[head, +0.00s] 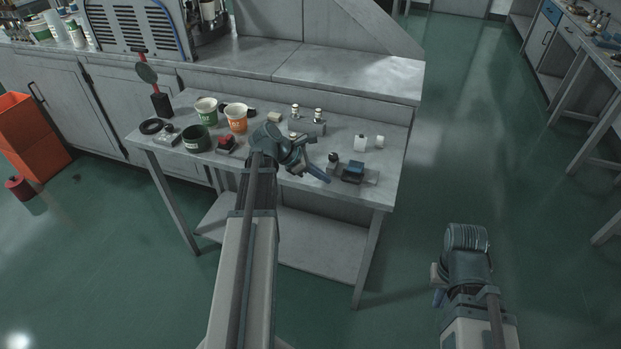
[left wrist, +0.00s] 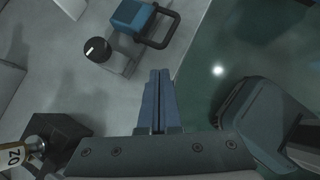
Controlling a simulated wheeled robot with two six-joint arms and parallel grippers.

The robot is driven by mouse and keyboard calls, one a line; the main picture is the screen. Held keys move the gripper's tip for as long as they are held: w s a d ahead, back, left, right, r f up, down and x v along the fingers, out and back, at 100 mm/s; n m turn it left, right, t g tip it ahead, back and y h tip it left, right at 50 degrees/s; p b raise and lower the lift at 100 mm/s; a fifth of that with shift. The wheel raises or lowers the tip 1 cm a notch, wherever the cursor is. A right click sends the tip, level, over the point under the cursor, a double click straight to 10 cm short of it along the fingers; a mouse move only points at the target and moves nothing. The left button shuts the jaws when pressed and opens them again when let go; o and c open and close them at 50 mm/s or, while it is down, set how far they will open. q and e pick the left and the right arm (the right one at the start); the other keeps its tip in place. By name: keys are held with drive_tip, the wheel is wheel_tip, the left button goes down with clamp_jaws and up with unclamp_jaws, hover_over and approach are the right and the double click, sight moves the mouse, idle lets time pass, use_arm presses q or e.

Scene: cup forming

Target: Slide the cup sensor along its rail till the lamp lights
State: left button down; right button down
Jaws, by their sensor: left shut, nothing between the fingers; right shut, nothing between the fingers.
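A small device with a blue block (head: 353,170) and a black knob (head: 333,157) sits on a grey base near the table's front right. I take it for the cup sensor. In the left wrist view the blue block (left wrist: 131,16) has a black loop handle, and the knob (left wrist: 97,49) has a white mark. My left gripper (head: 327,180) is shut and empty, just left of the device; its blue fingers (left wrist: 160,82) point toward it, apart from it. My right gripper (head: 438,298) is shut and empty, low over the floor. I cannot make out a lit lamp.
Cups, white-green (head: 206,110), orange (head: 236,117) and dark green (head: 196,138), stand on the table's left with a red-black item (head: 227,144). A grey block with metal fittings (head: 310,127) and a white cylinder (head: 361,142) stand behind the device. The right table edge is clear.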

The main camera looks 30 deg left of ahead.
sight(353, 173)
use_arm(q)
drive_tip(key=shift+w+d, duration=0.9)
drive_tip(key=shift+d, duration=0.05)
drive_tip(key=shift+w+d, duration=0.3)
drive_tip(key=shift+d, duration=0.2)
drive_tip(key=shift+a, duration=0.1)
